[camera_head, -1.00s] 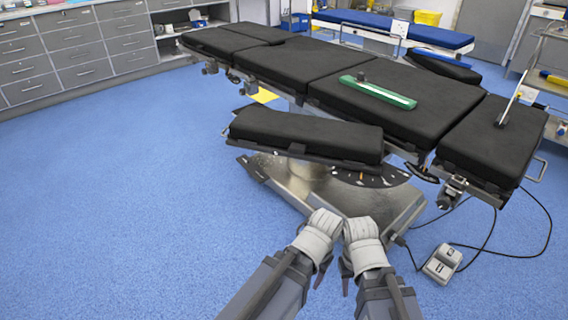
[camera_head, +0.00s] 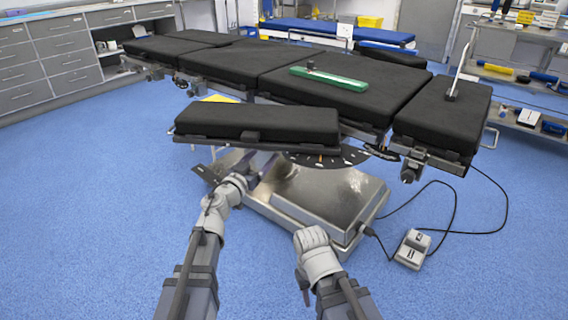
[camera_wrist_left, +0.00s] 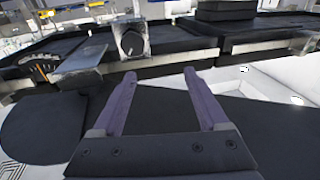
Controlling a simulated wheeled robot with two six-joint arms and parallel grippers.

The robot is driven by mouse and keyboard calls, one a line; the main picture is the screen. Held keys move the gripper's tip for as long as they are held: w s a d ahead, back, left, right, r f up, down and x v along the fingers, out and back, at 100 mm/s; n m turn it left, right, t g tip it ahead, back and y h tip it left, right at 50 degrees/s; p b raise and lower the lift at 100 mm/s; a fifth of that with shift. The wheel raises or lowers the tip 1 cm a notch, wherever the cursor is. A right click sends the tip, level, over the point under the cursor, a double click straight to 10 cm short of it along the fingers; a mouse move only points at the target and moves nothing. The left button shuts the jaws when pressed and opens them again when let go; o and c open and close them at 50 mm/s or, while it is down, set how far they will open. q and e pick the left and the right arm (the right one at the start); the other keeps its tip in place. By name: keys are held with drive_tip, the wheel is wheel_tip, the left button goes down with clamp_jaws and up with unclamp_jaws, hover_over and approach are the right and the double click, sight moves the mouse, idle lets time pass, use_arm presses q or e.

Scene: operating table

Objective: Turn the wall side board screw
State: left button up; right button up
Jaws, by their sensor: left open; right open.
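The black padded side board (camera_head: 258,122) stands out from the near side of the operating table, with a small dark block on its near edge. In the left wrist view, a round dark knob (camera_wrist_left: 132,42), which looks like the screw, sits on a metal block beyond the fingertips. My left gripper (camera_head: 236,164) is just below the side board. In the left wrist view its two purple fingers (camera_wrist_left: 160,75) are spread and empty, apart from the knob. My right gripper (camera_head: 304,286) hangs low in front of the metal base, empty; its fingers are mostly hidden by the hand.
The operating table's black cushions (camera_head: 300,72) carry a green tray-like piece (camera_head: 328,79). The metal base (camera_head: 325,195) is close to both arms. A foot pedal (camera_head: 412,250) with cables lies on the floor at right. The blue floor at left is clear.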

sight(286, 154)
use_arm(q)
drive_tip(key=shift+w+d+f+m+g+h, duration=0.3)
drive_tip(key=shift+w+d+f+g+h, duration=0.15)
drive_tip(key=shift+w+d, duration=0.5)
drive_tip(key=shift+w+d+f+m+g+h, duration=0.35)
drive_tip(key=shift+w+d, duration=0.35)
drive_tip(key=shift+d, duration=0.5)
drive_tip(key=shift+w+d+f+m+g+h, duration=0.25)
drive_tip(key=shift+w+d+f+g+h, duration=0.2)
drive_tip(key=shift+w+d, duration=0.5)
drive_tip(key=shift+s+d, duration=0.1)
drive_tip(key=shift+s, duration=0.1)
clamp_jaws()
